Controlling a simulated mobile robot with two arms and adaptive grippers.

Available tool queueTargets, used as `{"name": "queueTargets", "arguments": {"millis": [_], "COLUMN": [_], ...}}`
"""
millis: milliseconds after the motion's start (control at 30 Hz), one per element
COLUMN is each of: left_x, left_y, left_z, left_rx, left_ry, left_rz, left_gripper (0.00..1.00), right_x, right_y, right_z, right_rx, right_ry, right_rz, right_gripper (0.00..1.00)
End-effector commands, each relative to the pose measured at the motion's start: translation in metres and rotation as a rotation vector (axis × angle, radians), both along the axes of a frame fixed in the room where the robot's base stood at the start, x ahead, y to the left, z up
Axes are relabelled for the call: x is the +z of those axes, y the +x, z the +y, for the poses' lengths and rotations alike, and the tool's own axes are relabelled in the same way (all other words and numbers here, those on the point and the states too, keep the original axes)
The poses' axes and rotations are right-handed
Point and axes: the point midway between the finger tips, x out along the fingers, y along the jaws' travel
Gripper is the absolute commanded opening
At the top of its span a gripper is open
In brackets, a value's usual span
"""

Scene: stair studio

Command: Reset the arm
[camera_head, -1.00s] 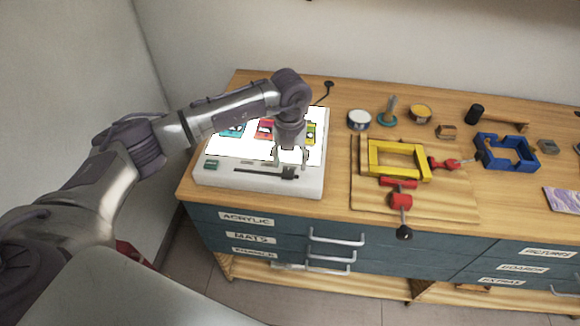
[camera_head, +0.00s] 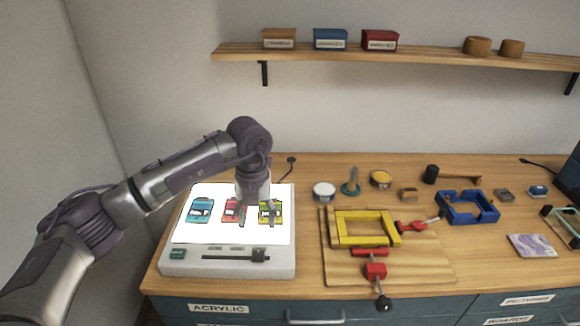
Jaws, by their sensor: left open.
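My left gripper (camera_head: 257,220) points down over the white lit panel of a light box (camera_head: 228,262), its fingers apart with nothing between them. It hovers between a red piece (camera_head: 230,211) and a yellow-green piece (camera_head: 275,213) and partly covers both. A teal piece (camera_head: 199,211) lies on the panel to the left. Whether the fingertips touch the panel I cannot tell. My left arm comes in from the left edge. My right gripper does not show.
Right of the light box, a yellow frame (camera_head: 367,239) and a red clamp (camera_head: 376,271) lie on a wooden board (camera_head: 425,271). A blue frame (camera_head: 466,208) and small tins stand behind. A wall shelf (camera_head: 420,56) holds boxes.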

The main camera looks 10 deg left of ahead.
Motion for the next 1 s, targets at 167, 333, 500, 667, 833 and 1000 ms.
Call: {"name": "queueTargets", "arguments": {"millis": [167, 333, 500, 667, 833, 1000], "left_x": [-0.010, -0.023, 0.023, 0.109, 0.148, 0.090], "left_y": [-0.006, -0.034, -0.078, -0.084, -0.050, -0.031], "left_z": [-0.026, -0.125, -0.238, -0.268, -0.207, -0.108], "left_rx": [-0.048, -0.180, -0.198, 0.071, 0.664, 1.438], "left_ry": [-0.092, -0.477, -1.090, -1.667, -2.029, -2.000], "left_rz": [-0.001, -0.021, -0.088, -0.215, -0.373, -0.479], "left_gripper": [0.58, 0.58, 0.58, 0.58, 0.58, 0.58], "right_x": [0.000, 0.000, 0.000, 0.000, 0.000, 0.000], "right_y": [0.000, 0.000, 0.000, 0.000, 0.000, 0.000], "right_z": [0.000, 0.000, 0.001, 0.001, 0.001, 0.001], "right_rx": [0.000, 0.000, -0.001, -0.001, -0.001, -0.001], "right_ry": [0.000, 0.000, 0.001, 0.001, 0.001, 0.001], "right_rz": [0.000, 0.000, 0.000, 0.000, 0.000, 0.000], "right_gripper": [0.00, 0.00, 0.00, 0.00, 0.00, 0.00]}}
